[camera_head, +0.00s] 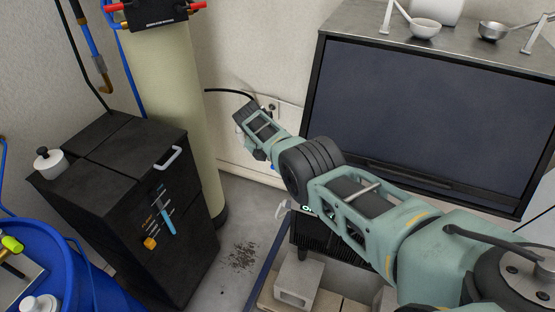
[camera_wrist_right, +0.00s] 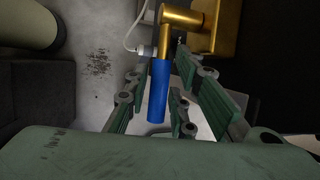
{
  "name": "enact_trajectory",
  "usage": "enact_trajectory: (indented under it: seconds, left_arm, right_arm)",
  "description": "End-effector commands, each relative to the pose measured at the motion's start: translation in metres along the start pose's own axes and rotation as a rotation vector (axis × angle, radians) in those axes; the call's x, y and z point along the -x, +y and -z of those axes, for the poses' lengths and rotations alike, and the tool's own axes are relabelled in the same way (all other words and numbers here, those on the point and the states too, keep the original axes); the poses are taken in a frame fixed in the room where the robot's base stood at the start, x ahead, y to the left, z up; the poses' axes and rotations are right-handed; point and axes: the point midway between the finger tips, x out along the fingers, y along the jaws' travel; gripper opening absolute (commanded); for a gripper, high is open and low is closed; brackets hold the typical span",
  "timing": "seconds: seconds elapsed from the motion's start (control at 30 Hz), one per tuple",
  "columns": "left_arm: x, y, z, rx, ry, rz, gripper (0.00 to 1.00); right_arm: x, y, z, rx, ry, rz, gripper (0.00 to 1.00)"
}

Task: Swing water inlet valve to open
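The water inlet valve shows in the right wrist view, with a brass body (camera_wrist_right: 189,20) and a long blue lever handle (camera_wrist_right: 158,92). A white fitting and a thin white hose sit beside the brass. My right gripper (camera_head: 252,120) reaches low toward the back wall in the head view. In the right wrist view its fingers are apart, one on each side of the blue handle. A gap shows beside the handle, so the fingers do not look closed on it. The valve is mostly hidden behind my gripper in the head view. My left gripper is not in view.
A black cabinet (camera_head: 110,215) with a white pot (camera_head: 50,163) and a tall cream tank (camera_head: 180,100) stand at left. A blue barrel (camera_head: 85,275) is front left. A large dark-fronted unit (camera_head: 420,115) stands at right. Floor (camera_head: 240,205) shows between.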

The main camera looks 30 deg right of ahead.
Motion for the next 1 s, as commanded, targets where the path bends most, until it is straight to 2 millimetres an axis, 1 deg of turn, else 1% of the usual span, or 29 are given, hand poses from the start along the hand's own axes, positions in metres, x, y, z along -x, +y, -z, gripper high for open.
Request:
enact_trajectory:
  seconds: [0.1, 0.27, 0.57, 0.73, 0.9, 1.0]
  left_arm:
    - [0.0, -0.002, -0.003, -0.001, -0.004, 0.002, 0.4]
    - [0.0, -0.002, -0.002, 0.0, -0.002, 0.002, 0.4]
    - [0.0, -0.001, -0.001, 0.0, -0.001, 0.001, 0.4]
    - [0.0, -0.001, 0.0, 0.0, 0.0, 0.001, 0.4]
    - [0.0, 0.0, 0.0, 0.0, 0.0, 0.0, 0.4]
    - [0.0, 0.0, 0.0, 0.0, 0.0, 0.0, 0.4]
  right_arm:
    - [0.0, 0.0, 0.001, 0.0, 0.002, 0.0, 0.23]
    - [0.003, 0.001, 0.001, -0.001, 0.001, 0.0, 0.23]
    - [0.023, 0.0, 0.001, -0.001, 0.0, -0.001, 0.23]
    - [0.049, 0.001, 0.001, 0.0, 0.0, -0.003, 0.23]
    - [0.084, 0.001, 0.0, 0.0, -0.002, -0.003, 0.23]
    - [0.1, 0.001, 0.0, 0.001, -0.001, -0.002, 0.23]
